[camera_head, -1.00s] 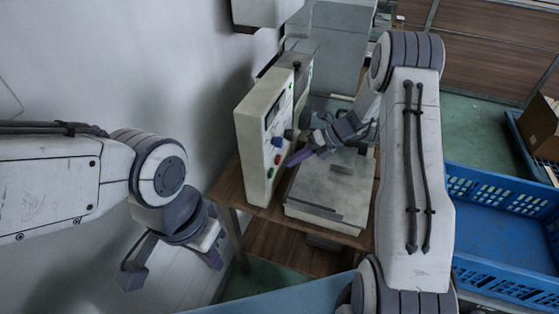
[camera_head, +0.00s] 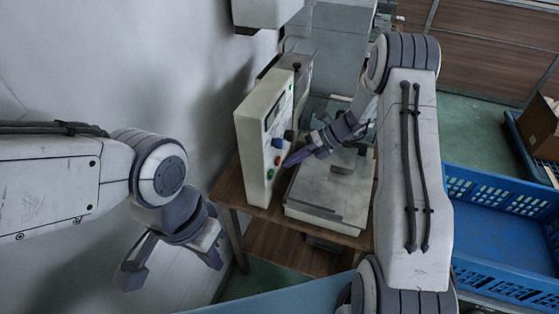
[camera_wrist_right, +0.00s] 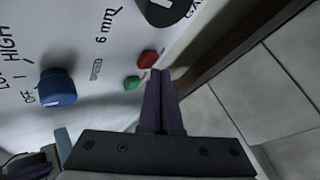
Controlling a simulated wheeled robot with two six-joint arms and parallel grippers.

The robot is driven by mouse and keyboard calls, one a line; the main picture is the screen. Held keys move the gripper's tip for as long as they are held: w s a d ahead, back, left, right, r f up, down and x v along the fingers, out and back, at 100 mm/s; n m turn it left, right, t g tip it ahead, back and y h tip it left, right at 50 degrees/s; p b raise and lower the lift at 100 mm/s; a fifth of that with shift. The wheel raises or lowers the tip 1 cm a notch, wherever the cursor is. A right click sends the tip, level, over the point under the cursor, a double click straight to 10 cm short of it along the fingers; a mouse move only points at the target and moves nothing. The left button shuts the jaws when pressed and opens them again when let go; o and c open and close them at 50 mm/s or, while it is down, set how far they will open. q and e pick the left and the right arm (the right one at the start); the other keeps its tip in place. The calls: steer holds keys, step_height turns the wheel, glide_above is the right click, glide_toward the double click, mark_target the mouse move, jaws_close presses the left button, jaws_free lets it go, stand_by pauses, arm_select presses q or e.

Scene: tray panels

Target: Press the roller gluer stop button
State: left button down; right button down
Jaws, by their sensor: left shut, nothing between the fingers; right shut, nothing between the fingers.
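The roller gluer's control panel (camera_head: 252,160) stands upright on the wooden table, its face toward the right. In the right wrist view the red button (camera_wrist_right: 148,59) and green button (camera_wrist_right: 132,82) sit close together near the panel's edge. My right gripper (camera_head: 287,162) is shut and empty, its purple fingertips close to the panel's lower buttons. In the right wrist view its tips (camera_wrist_right: 159,73) show beside the red button; I cannot tell whether they touch it. My left gripper (camera_head: 213,259) is shut and empty, hanging left of the table, away from the panel.
A blue knob (camera_wrist_right: 57,87) and a black knob (camera_wrist_right: 163,10) are on the same panel. The machine's flat grey bed (camera_head: 325,195) lies right of the panel, under my right gripper. A blue crate (camera_head: 500,235) stands at the right. A wall is at the left.

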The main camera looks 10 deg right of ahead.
steer(key=shift+w+a, duration=0.35)
steer(key=shift+a, duration=0.15)
stand_by(0.8)
steer(key=shift+s+d+p, duration=0.5)
steer(key=shift+d+p, duration=0.1)
steer(key=shift+d, duration=0.15)
steer(key=shift+s+d+p, duration=0.3)
steer(key=shift+s+d, duration=0.05)
steer(key=shift+d, duration=0.15)
steer(key=shift+s+d+p, duration=0.3)
steer(key=shift+s+d, duration=0.25)
steer(key=shift+d, duration=0.25)
steer(key=shift+s+d+p, duration=0.25)
steer(key=shift+s+d, duration=0.25)
steer(key=shift+d, duration=0.3)
